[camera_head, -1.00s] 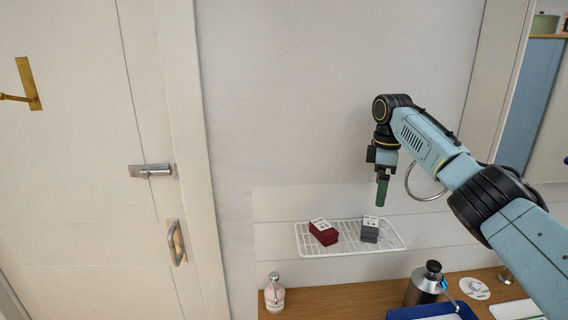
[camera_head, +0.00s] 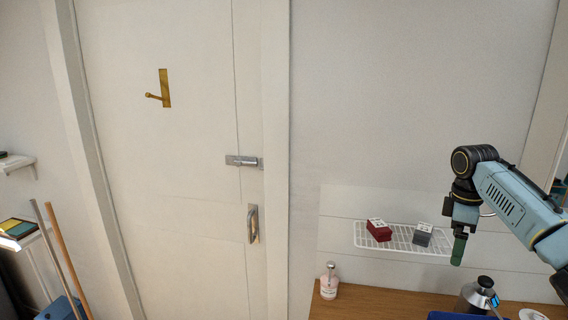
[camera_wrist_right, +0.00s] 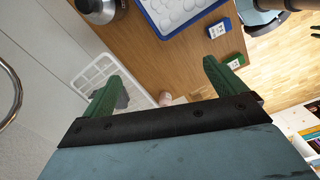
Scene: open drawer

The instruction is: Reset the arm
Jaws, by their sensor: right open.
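My right arm comes in from the right in the head view. Its right gripper (camera_head: 458,250) points down, in front of the right end of the white wire shelf. In the right wrist view the right gripper (camera_wrist_right: 162,82) has its two green fingers spread wide with nothing held between them. My left gripper does not show in either view.
A white wire rack (camera_head: 400,240) on the wall holds a red box (camera_head: 379,231) and a grey box (camera_head: 423,236). Below, a wooden counter (camera_head: 375,304) bears a soap bottle (camera_head: 330,283) and a dark flask (camera_head: 477,295). A door (camera_head: 180,200) stands left.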

